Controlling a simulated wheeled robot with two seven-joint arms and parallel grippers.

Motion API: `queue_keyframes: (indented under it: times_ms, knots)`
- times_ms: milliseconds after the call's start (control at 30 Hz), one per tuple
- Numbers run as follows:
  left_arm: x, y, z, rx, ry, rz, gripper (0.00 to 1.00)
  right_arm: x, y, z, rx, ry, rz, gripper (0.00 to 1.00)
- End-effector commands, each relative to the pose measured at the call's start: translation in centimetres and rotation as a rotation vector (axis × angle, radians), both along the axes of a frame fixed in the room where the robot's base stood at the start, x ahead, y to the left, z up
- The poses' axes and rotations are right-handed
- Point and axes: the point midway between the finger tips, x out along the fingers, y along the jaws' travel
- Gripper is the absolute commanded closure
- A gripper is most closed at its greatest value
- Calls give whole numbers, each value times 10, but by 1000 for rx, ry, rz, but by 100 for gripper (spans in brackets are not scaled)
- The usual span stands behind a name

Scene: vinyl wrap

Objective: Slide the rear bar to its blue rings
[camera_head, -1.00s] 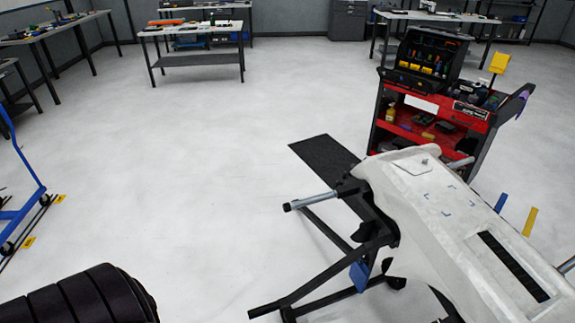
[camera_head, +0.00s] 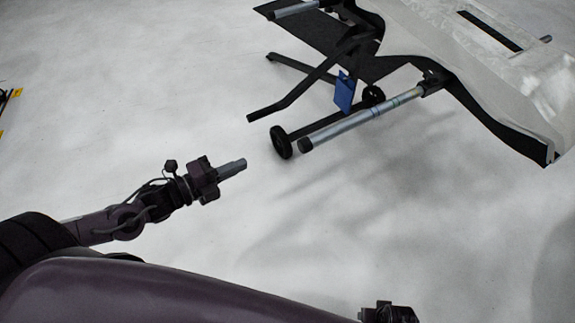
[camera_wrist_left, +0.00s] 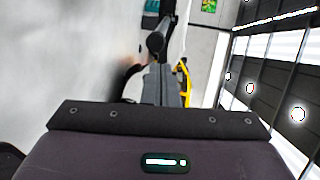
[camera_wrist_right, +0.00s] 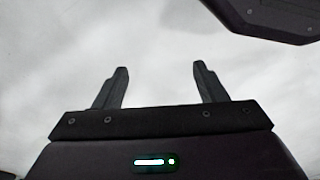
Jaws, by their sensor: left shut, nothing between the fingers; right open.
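A silver bar (camera_head: 360,121) with a black end cap and blue ring marks sticks out from the near end of the stand, low and to the left. A second silver bar (camera_head: 296,9) sticks out at the top edge; I take the nearer one as the rear bar. My left gripper (camera_head: 244,163) is shut and empty, apart from the bar's cap and to its left. In the left wrist view its closed fingers (camera_wrist_left: 160,86) point toward a round black end (camera_wrist_left: 156,42). My right gripper (camera_wrist_right: 160,85) is open and empty; part of it shows at the head view's bottom edge (camera_head: 390,313).
The stand carries a pale draped panel (camera_head: 440,35) with a dark slot. Its black legs (camera_head: 300,100) and a wheel (camera_head: 281,142) lie close to the bar. A blue tag (camera_head: 345,92) hangs there.

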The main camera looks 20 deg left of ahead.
Motion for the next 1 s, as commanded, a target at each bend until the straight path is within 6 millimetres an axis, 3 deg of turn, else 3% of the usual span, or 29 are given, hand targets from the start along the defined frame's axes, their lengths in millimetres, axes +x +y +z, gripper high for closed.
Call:
queue_keyframes:
  times_ms: [100,267,700,1000]
  knots:
    - [-3,-15,7,6,-36,-48,100,4,1,0,1,-3,1,35]
    - [6,-23,8,3,-41,-49,100,9,5,13,4,0,7,35]
    - [58,-64,3,1,-41,-46,100,19,17,70,11,19,32,35]
    - [91,-92,-1,1,-38,-47,100,18,19,92,10,28,42,35]
